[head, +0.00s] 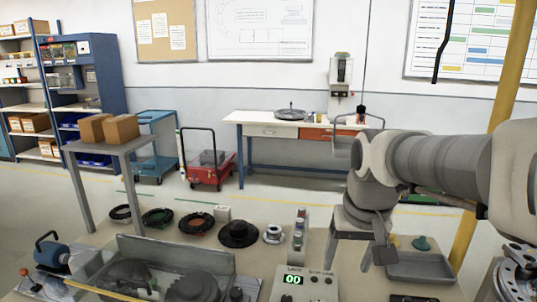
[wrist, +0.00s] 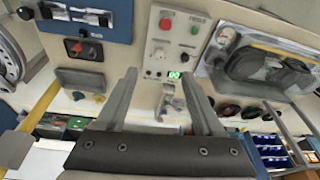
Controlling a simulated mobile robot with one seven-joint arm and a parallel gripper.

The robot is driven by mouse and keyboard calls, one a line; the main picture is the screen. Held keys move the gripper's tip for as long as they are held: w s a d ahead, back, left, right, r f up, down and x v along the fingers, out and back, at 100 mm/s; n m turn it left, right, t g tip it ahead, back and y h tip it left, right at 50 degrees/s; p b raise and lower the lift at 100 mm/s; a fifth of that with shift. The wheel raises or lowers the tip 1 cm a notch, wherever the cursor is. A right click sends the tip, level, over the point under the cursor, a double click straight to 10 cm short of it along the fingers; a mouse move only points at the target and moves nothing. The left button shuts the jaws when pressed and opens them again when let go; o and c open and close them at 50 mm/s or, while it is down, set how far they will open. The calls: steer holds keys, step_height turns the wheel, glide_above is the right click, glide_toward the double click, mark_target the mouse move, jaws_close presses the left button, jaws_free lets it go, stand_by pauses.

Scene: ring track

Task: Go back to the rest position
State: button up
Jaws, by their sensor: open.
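My gripper (head: 350,255) hangs from my arm at the right of the head view, fingers pointing down over the bench. In the wrist view its two fingers (wrist: 165,78) stand apart with nothing held between them. Beyond the fingers is a pale control panel (wrist: 172,30) with a red and a green button and a lit green display. In the head view the display (head: 292,280) reads 00. The fingers look apart from the panel; the exact gap cannot be told.
A yellow post (head: 497,90) rises at the right. Open floor (head: 290,197) lies behind the bench.

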steer(key=s+n+t, duration=0.1)
steer(key=s+t, duration=0.1)
steer(key=s, duration=1)
steer(key=shift+f+t, duration=0.3)
steer(key=shift+f, duration=0.1)
steer(key=shift+s+a, duration=0.1)
steer(key=shift+a, duration=0.05)
